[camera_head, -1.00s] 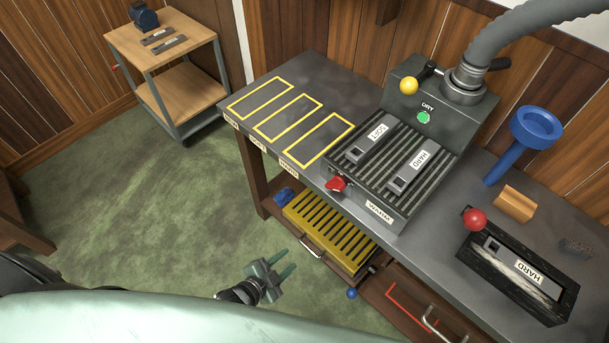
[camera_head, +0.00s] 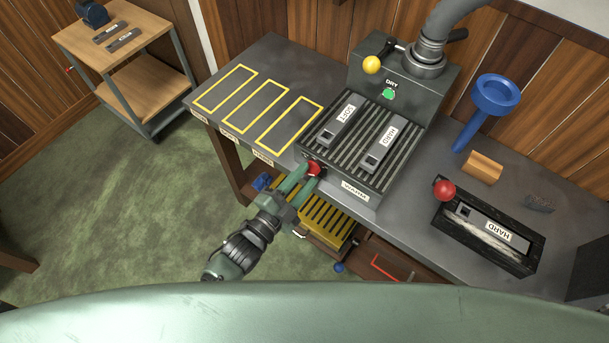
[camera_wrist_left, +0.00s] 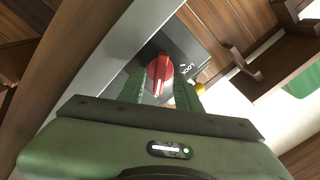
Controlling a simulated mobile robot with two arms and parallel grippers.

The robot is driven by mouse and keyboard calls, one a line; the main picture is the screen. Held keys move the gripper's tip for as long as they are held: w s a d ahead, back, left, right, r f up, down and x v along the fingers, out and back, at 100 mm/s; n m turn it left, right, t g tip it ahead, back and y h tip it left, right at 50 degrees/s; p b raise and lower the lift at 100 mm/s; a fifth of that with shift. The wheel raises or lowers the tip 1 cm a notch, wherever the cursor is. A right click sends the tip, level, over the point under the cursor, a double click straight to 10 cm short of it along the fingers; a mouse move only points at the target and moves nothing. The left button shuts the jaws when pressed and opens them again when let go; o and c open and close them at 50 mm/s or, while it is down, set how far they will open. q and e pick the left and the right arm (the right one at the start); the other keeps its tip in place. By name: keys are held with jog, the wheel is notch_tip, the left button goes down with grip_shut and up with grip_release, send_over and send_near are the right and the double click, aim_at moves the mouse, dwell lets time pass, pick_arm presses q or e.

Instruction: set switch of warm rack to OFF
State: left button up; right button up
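The warm rack (camera_head: 395,165) is a dark ribbed unit on the workbench with a white label on its front edge. Its red switch knob (camera_head: 314,168) is at the left of that front; it also shows in the left wrist view (camera_wrist_left: 160,70), with a pale pointer mark on its lower part. My left gripper (camera_head: 301,183) is at the knob, its two green fingers apart, one on each side of it. In the wrist view the fingers (camera_wrist_left: 162,95) appear not closed on it; contact is unclear. My right gripper is in neither current view.
Grey blocks marked SOFT (camera_head: 339,121) and HARD (camera_head: 380,149) lie on the rack. A green light (camera_head: 388,94) marked DRY and a yellow-knobbed lever (camera_head: 372,65) are behind. A yellow slotted tray (camera_head: 325,217) is below the bench. Yellow-outlined spaces at left are empty.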

pick_arm(q)
jog(key=shift+d, duration=0.1)
grip_shut()
jog(key=shift+w+n, duration=0.1)
jog(key=shift+n, duration=0.3)
jog(key=n, duration=0.4)
jog(key=shift+n+p, duration=0.3)
jog(key=shift+n, duration=0.1)
jog(key=n, duration=0.5)
jog(key=shift+w+a, duration=0.1)
jog(key=shift+a, duration=0.1)
grip_release()
jog(key=shift+r, duration=0.1)
